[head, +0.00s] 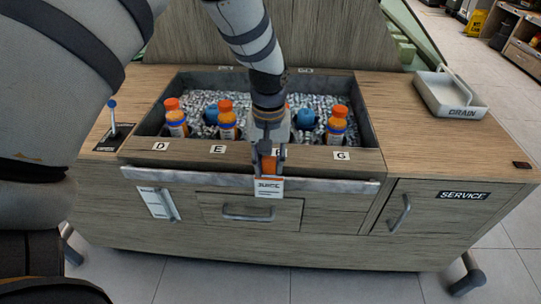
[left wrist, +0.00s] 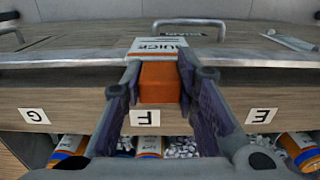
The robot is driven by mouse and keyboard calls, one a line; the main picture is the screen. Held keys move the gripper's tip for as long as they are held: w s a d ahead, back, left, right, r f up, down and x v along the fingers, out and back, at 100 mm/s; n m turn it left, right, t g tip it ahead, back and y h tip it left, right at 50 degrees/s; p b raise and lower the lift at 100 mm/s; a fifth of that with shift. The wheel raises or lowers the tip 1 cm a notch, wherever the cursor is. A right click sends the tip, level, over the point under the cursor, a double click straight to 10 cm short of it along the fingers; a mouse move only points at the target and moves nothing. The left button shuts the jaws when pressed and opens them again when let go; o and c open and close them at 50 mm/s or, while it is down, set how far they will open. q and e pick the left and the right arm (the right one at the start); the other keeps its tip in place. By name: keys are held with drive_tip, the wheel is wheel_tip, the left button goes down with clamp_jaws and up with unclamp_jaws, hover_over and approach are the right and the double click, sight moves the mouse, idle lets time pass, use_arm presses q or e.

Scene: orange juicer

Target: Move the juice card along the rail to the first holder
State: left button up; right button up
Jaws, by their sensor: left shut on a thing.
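The white juice card (head: 268,188) hangs at the front of the metal rail (head: 335,185), below label F. An orange block is joined to its top. My left gripper (head: 269,168) is shut on this orange block. In the left wrist view the gripper (left wrist: 158,85) has a finger on each side of the orange block (left wrist: 158,82), with the card (left wrist: 158,48) just beyond, its lettering upside down. The rail (left wrist: 75,57) runs across that view. Labels D (head: 160,146), E (head: 217,149) and G (head: 342,155) mark the wooden ledge. Which spot is the first holder I cannot tell.
Several orange-capped and blue-capped bottles stand in the ice bin (head: 365,112) behind the ledge. A drawer handle (head: 248,214) and a handled white panel (head: 160,203) lie below the rail.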

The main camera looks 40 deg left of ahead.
use_arm(q)
drive_tip(key=shift+f, duration=0.5)
use_arm(e)
drive_tip(key=shift+s+f, duration=0.15)
use_arm(q)
drive_tip(key=o, duration=1.1)
wheel_tip(320, 180, up, 12)
drive_tip(key=s+d+f+m+g+p, duration=0.1)
drive_tip(key=s+d+f+m, duration=0.1)
drive_tip(key=s+f, duration=0.8)
drive_tip(key=s+d+f+m+g, duration=0.1)
drive_tip(key=s+d+f, duration=0.1)
drive_tip(key=s+f, duration=0.75)
drive_tip(key=s+d+f+m, duration=0.1)
drive_tip(key=s, duration=0.5)
drive_tip(key=s+f+m, duration=0.1)
drive_tip(key=s+f, duration=0.1)
drive_tip(key=s, duration=0.3)
drive_tip(key=s+d+f+m, duration=0.1)
drive_tip(key=s+f, duration=0.1)
drive_tip(key=s, duration=0.4)
drive_tip(key=shift+s+d+f+p, duration=0.1)
drive_tip(key=shift+s+d+p, duration=0.2)
drive_tip(key=shift+d+p, duration=0.05)
use_arm(e)
drive_tip(key=shift+w+r+t, duration=0.4)
drive_tip(key=shift+w+r, duration=0.75)
